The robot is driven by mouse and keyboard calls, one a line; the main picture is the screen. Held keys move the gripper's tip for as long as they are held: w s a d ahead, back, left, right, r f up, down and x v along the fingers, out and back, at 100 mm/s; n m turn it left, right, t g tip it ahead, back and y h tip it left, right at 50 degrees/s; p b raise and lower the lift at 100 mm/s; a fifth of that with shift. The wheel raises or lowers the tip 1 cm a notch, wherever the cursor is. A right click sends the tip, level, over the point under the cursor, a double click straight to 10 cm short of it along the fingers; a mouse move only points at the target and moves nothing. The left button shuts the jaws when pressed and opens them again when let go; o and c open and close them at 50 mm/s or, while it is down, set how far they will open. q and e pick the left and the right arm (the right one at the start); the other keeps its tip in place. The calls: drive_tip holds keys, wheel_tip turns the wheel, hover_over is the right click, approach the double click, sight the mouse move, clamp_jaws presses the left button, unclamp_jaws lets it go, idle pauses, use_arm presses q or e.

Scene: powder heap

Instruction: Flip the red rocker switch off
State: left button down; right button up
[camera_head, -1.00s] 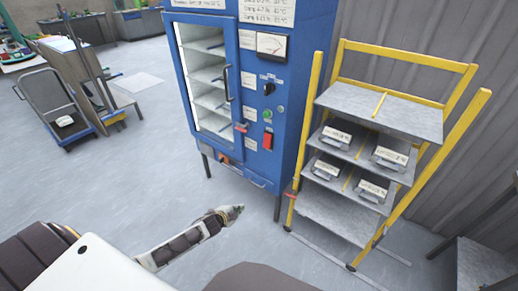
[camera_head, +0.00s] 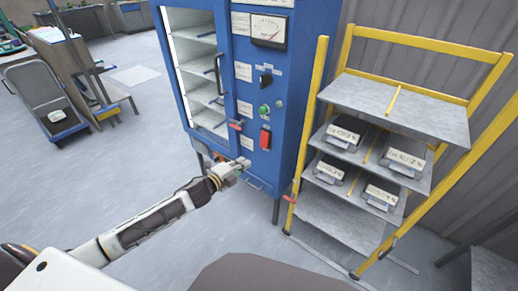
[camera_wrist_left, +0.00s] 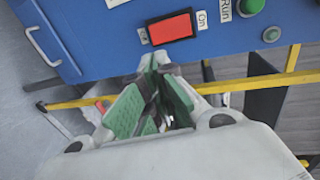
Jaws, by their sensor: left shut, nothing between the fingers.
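The red rocker switch (camera_head: 265,138) is on the front panel of the blue cabinet (camera_head: 290,85), below a green button. In the left wrist view the red rocker switch (camera_wrist_left: 172,27) lies just ahead of the fingertips, between an "On" label on its right and a smaller label on its left, too small to read. My left gripper (camera_head: 243,163) is below and slightly left of the switch in the head view, apart from it. Its green-padded fingers (camera_wrist_left: 158,62) are shut and empty. My right gripper is not in view.
A green button (camera_head: 264,110), black knob (camera_head: 265,81) and dial gauge (camera_head: 268,31) are above the switch. A red-ended door latch (camera_head: 237,125) is left of it. A yellow-framed shelf rack (camera_head: 395,95) with labelled boxes stands close on the right.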

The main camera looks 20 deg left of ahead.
use_arm(q)
drive_tip(key=shift+r, duration=0.2)
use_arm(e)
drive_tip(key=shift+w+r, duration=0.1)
use_arm(q)
drive_tip(key=shift+w+d, duration=0.1)
drive_tip(key=shift+w, duration=0.05)
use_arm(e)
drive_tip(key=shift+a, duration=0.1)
use_arm(q)
drive_tip(key=b, duration=0.2)
approach(267, 147)
drive_tip(key=shift+w, duration=1.4)
drive_tip(key=shift+w+d+f, duration=0.25)
drive_tip(key=shift+w+d, duration=0.3)
drive_tip(key=shift+w, duration=0.25)
drive_tip(key=shift+w+d+f, duration=0.25)
drive_tip(key=shift+w+d, duration=0.3)
drive_tip(key=shift+w, duration=0.25)
drive_tip(key=shift+w+d, duration=0.1)
drive_tip(key=shift+w, duration=0.1)
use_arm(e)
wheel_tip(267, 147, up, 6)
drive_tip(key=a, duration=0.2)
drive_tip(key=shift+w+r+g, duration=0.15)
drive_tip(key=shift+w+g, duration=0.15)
use_arm(q)
drive_tip(key=shift+f+b, duration=0.1)
drive_tip(key=shift+b, duration=0.2)
